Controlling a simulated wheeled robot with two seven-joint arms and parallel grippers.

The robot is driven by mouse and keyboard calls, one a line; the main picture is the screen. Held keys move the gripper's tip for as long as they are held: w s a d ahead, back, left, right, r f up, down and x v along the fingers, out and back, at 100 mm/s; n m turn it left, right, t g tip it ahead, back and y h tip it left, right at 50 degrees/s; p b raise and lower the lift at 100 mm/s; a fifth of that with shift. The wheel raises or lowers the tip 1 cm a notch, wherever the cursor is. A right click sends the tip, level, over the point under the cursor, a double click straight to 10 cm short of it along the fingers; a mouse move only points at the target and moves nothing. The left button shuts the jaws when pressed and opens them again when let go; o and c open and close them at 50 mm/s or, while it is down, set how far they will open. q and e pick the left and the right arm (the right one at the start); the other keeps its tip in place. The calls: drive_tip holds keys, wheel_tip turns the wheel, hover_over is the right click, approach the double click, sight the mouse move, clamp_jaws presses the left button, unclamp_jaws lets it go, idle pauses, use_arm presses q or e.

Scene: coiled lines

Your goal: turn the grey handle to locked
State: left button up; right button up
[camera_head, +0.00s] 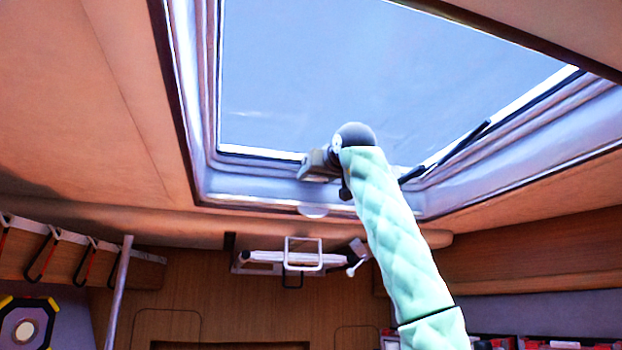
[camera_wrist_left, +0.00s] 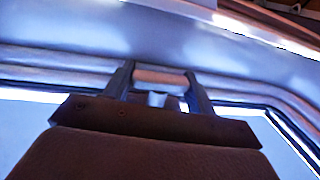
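A ceiling hatch (camera_head: 400,80) with a pale frame fills the upper part of the head view. My left gripper (camera_head: 318,166) is raised to the near edge of the hatch opening, partly hidden by my wrist. In the left wrist view its two dark fingers (camera_wrist_left: 158,88) stand apart. A small pale grey piece (camera_wrist_left: 157,100) shows in the gap between them and may be the grey handle; I cannot tell whether the fingers touch it. A pale half-round piece (camera_head: 313,211) sits on the frame's lower edge. My right gripper is not in view.
A dark strut (camera_head: 460,148) runs along the right side of the hatch. A white rack (camera_head: 290,260) hangs below on the wooden wall. Hooks line a rail (camera_head: 80,238) at left, beside a vertical pole (camera_head: 118,295). Open air lies left of my arm.

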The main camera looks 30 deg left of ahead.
use_arm(q)
drive_tip(key=c, duration=0.3)
drive_tip(key=shift+s+f+m+t+h+b, duration=0.1)
drive_tip(key=shift+f+m+t+h+b, duration=0.2)
drive_tip(key=shift+b, duration=0.35)
drive_tip(key=shift+a+r+m+t+h+b, duration=0.1)
drive_tip(key=shift+r+m+t+h+b, duration=0.1)
drive_tip(key=shift+m+t+h+b, duration=0.3)
drive_tip(key=shift+c, duration=0.2)
drive_tip(key=o, duration=0.9)
drive_tip(key=shift+o, duration=0.4)
drive_tip(key=shift+r, duration=0.1)
